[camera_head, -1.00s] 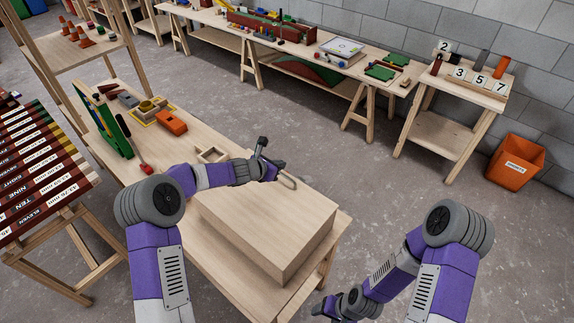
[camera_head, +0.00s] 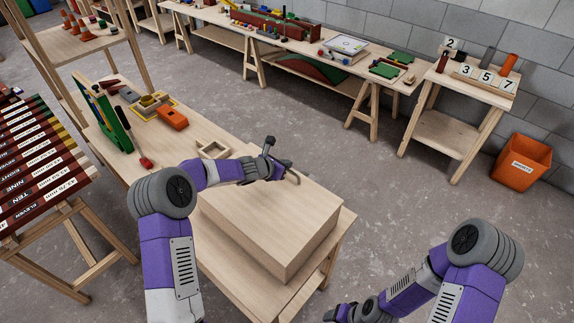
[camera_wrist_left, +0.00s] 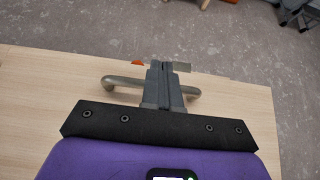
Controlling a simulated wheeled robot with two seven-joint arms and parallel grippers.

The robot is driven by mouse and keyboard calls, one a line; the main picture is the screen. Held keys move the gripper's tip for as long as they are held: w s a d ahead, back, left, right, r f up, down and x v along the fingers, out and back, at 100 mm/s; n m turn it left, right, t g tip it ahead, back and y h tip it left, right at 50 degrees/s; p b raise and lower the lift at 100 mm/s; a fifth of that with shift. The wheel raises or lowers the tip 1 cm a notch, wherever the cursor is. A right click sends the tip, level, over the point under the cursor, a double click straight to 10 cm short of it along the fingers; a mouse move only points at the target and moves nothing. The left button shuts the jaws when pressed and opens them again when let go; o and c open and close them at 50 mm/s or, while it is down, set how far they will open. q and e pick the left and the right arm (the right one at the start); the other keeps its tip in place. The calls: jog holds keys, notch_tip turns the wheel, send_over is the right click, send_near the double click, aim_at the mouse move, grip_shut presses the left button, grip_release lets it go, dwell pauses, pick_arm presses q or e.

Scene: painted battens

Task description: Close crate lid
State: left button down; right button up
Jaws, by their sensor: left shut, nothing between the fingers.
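The pale wooden crate (camera_head: 307,257) sits on the workbench, with its flat lid (camera_head: 265,212) lying over the top; I see no clear gap between them in the head view. The lid also fills much of the left wrist view (camera_wrist_left: 235,110). A grey bar handle (camera_head: 293,176) stands near the lid's far edge and shows behind my fingers in the wrist view (camera_wrist_left: 122,82). My left gripper (camera_head: 269,150) is shut and empty, right at the handle; I cannot tell whether it touches. My right gripper (camera_head: 333,313) hangs low at the bottom edge, its fingers unclear.
On the bench (camera_head: 190,135) behind the crate are a small wooden frame (camera_head: 213,150), an orange block (camera_head: 172,117) and a red-handled tool (camera_head: 146,162). A rack of painted battens (camera_head: 40,165) stands at left. An orange bin (camera_head: 520,162) stands at right. The floor between is clear.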

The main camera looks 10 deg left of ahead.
pick_arm(q)
jog(key=shift+r, duration=0.1)
notch_tip(320, 180, up, 14)
jog(key=s+a+p, duration=0.1)
jog(key=s+p, duration=0.1)
jog(key=p, duration=0.6)
jog(key=shift+s+a+f, duration=0.2)
jog(key=shift+f, duration=0.1)
